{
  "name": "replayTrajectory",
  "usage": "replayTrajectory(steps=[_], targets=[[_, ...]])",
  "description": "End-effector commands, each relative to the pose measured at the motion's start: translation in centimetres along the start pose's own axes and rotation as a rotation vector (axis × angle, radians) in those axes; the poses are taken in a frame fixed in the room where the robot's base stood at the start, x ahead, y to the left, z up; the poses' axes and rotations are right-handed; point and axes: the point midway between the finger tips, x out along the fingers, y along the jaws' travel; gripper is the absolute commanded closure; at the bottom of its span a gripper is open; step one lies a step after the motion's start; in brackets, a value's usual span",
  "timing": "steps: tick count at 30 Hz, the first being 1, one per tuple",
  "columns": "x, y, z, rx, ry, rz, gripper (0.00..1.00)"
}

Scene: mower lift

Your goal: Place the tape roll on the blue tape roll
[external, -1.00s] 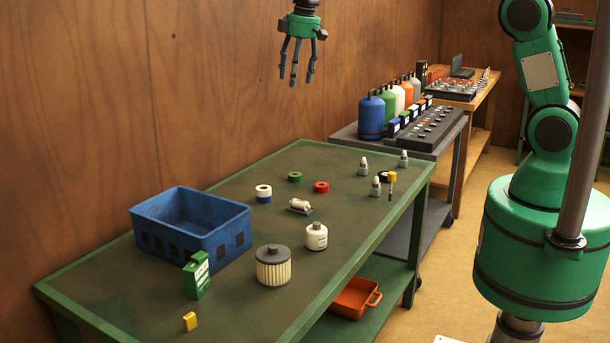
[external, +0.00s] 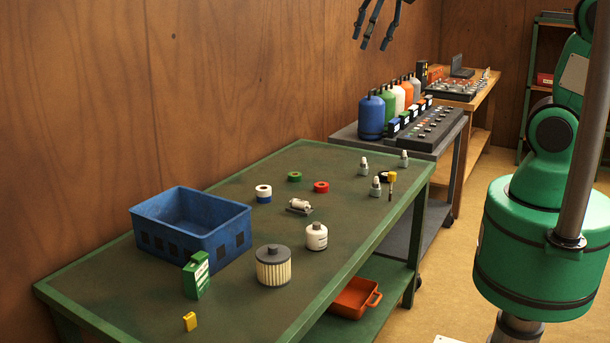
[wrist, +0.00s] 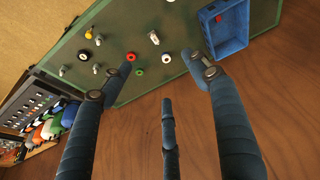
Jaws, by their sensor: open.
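A white tape roll (external: 263,188) sits flat on the blue tape roll (external: 263,199), on the green table beside the blue bin. The two look closely stacked, with the blue one showing as a band below. In the wrist view the white roll (wrist: 166,58) shows from above and the blue one is hidden or too small to tell. My gripper (external: 373,40) is open and empty, high above the table and to the right of the stack; its upper part is cut off by the frame. Its spread fingers show in the wrist view (wrist: 158,72).
Green (external: 294,177), red (external: 321,187) and black (external: 384,176) rolls lie nearby. A blue bin (external: 190,228), a filter (external: 273,266), a white canister (external: 316,236), a green box (external: 196,275) and small bottles stand on the table. Gas cylinders (external: 371,116) stand on the table behind.

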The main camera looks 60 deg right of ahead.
Motion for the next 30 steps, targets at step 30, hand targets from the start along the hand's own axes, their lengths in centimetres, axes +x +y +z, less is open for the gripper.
replayTrajectory(steps=[30], targets=[[-4.1, -5.0, 18.9, 0.19, 0.143, 0.004, 0.39]])
